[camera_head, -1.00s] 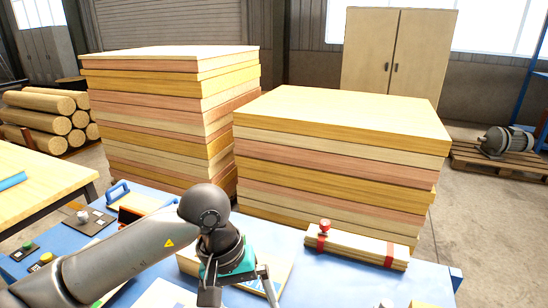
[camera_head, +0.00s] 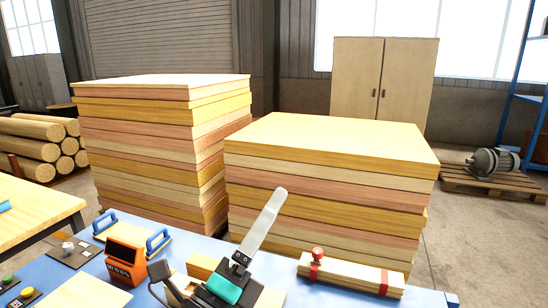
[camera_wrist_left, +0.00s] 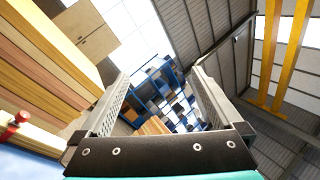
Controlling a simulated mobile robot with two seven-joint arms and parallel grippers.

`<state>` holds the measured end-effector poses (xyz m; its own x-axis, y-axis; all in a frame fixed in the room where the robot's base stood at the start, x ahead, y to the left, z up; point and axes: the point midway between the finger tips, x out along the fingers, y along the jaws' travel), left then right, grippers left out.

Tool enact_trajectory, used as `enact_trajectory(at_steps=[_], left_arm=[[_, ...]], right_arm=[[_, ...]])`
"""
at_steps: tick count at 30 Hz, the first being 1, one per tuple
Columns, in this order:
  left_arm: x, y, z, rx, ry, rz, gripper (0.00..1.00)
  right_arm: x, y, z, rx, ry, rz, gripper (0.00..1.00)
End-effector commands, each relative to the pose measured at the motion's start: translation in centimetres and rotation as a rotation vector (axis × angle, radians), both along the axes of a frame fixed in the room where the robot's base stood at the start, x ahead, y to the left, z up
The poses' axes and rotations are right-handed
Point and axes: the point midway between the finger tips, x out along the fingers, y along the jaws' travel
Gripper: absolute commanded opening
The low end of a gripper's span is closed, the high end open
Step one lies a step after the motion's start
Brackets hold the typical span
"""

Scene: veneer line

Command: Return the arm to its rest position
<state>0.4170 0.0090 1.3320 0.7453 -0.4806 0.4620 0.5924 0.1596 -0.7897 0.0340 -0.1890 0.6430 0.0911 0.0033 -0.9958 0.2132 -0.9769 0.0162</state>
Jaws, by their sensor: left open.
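My left gripper (camera_head: 268,215) shows low in the middle of the head view, near the front of the blue table. It points upward, with a light grey finger, a dark palm and a teal band. The other finger cannot be made out clearly there. In the left wrist view the two fingers (camera_wrist_left: 158,75) stand wide apart with nothing between them. That view looks up past them to the roof and a far blue rack. Most of my left arm is out of the head view. My right gripper is not in view.
The blue table (camera_head: 205,250) holds an orange device (camera_head: 126,262), a board with blue handles (camera_head: 130,236) and a red-strapped veneer bundle (camera_head: 350,276). Behind stand a tall board stack (camera_head: 160,140) and a lower one (camera_head: 325,185). Free air lies above the table's front.

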Motion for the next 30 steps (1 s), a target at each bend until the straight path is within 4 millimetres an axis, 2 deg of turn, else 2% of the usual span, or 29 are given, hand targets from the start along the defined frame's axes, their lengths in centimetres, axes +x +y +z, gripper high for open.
enact_trajectory(at_steps=[1,3,6,8,12,15,18,21,27,28,30], left_arm=[[0.8,2.0,-1.5,-0.113,0.129,0.040,1.00],[1.6,4.6,-4.0,-0.269,0.304,0.100,1.00],[1.9,8.1,-8.4,-0.490,0.547,0.191,1.00],[1.4,10.0,-11.4,-0.621,0.689,0.252,1.00],[-1.6,13.3,-18.8,-0.917,1.008,0.415,1.00],[-5.2,14.7,-23.6,-1.111,1.216,0.547,1.00],[-9.2,15.3,-27.3,-1.269,1.385,0.678,1.00],[-13.1,15.5,-29.9,-1.393,1.522,0.804,1.00],[-20.6,15.2,-33.0,-1.578,1.740,1.053,1.00],[-21.5,15.1,-33.4,-1.595,1.763,1.085,1.00],[-20.6,15.1,-35.9,-1.582,1.759,1.082,1.00]], right_arm=[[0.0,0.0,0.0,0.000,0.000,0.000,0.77],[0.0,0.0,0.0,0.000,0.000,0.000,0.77],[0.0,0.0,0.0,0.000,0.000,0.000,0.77],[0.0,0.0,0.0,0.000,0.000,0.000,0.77],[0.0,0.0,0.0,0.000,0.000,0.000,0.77],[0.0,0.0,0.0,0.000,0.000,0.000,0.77],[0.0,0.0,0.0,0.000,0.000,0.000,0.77],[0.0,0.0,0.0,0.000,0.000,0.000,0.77],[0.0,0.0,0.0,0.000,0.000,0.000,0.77],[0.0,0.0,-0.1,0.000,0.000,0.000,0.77],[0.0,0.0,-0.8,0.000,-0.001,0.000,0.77]])
